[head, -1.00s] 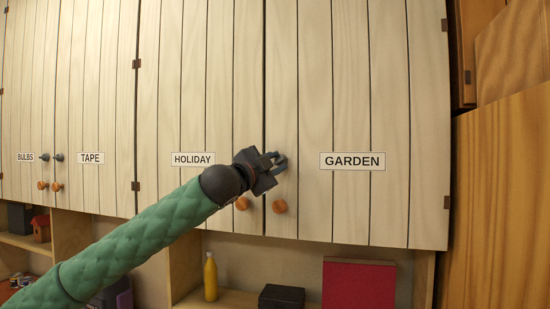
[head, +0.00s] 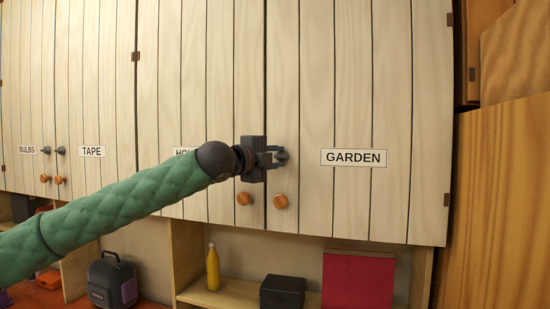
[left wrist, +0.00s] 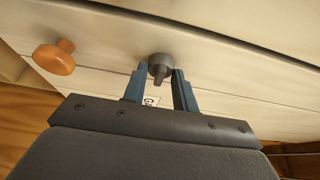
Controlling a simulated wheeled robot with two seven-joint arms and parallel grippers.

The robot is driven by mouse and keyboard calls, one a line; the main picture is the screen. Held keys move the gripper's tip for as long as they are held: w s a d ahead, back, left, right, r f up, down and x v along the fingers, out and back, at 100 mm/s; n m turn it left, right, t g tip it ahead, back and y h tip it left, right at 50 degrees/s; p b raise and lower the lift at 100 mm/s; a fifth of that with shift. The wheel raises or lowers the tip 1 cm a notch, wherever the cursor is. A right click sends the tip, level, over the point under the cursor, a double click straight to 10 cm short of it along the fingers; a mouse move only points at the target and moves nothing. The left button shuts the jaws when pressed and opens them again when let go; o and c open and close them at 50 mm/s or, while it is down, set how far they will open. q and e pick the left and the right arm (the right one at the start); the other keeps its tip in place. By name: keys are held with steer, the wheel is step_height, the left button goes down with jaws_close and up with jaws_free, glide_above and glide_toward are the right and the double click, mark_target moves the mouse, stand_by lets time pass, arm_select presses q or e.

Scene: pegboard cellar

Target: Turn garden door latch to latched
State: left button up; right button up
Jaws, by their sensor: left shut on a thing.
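The garden door (head: 345,200) is a pale plank cupboard door with a GARDEN label (head: 353,157). Its latch is a dark grey round knob with a small pointer, showing between my fingertips in the left wrist view (left wrist: 160,67). My left gripper (head: 275,157) reaches in from the left and is shut on the latch, one finger on each side. In the head view the fingers largely hide the latch, so I cannot tell which way it is turned there. My right gripper is not in view.
Orange round knobs (head: 280,201) (head: 244,198) sit below the latch on the garden and holiday doors. The neighbouring doors look shut. A yellow bottle (head: 212,268), a black box (head: 282,292) and a red panel (head: 358,281) stand on the shelf below.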

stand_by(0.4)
arm_select(q)
steer(key=o, duration=1)
steer(key=shift+c, duration=0.2)
